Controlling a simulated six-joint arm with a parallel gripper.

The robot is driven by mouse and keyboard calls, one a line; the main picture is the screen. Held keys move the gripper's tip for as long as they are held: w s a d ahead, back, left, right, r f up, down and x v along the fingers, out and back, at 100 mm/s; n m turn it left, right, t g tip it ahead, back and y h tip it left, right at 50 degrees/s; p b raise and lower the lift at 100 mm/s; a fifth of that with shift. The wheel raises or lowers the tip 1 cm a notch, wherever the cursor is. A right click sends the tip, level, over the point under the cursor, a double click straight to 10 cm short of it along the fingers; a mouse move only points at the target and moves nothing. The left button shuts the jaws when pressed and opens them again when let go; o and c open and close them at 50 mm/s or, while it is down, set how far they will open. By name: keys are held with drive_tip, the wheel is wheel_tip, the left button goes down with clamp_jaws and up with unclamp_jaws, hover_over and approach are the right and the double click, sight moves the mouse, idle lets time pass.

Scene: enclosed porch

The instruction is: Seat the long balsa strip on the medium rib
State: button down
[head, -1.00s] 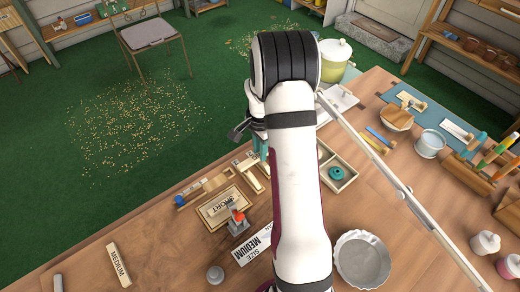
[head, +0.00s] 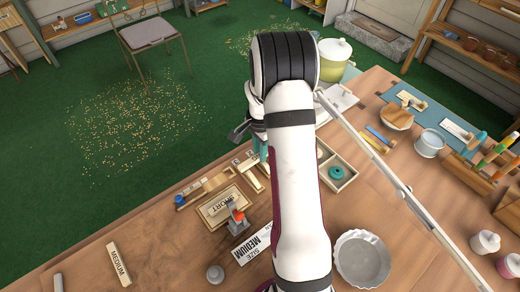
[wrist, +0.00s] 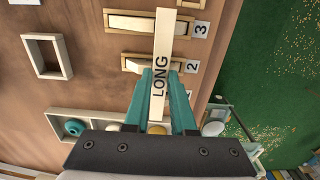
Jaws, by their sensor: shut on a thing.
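My gripper (wrist: 161,80), with teal fingers, is shut on the long balsa strip (wrist: 162,45), a pale bar lettered LONG. In the wrist view the strip points away from the fingers, across the wooden rib beside tile 2 (wrist: 140,65) and over part of the rib beside tile 3 (wrist: 135,23). I cannot tell whether it touches either. No rib in view is lettered medium; a SIZE MEDIUM card (head: 252,243) lies on the bench in the head view.
A SHORT block sits on a wooden plate (head: 209,217) beside a red-topped clamp (head: 236,212). A loose MEDIUM block (head: 118,264) lies at left. A divided tray (head: 350,174) with a teal spool, a fluted dish (head: 362,260) and a square frame (wrist: 33,55) are nearby.

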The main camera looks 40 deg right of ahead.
drive_tip(key=shift+f, duration=0.35)
drive_tip(key=shift+c, duration=0.2)
unclamp_jaws()
drive_tip(key=shift+r, duration=0.1)
idle(0.5)
drive_tip(key=shift+r, duration=3.45)
wheel_tip(320, 180, up, 16)
drive_tip(key=s+a+r+n+y, duration=0.1)
drive_tip(key=s+a+n, duration=0.65)
drive_tip(key=a, duration=0.85)
drive_tip(key=s+a+f+n, duration=0.2)
drive_tip(key=s+a, duration=0.2)
drive_tip(key=s, duration=0.4)
drive_tip(key=s+a+f+n, duration=0.3)
drive_tip(key=s+a, duration=0.1)
drive_tip(key=s, duration=0.3)
drive_tip(key=shift+s+a+f+y, duration=0.15)
drive_tip(key=shift+s+a+y, duration=0.1)
drive_tip(key=shift+s+y, duration=0.15)
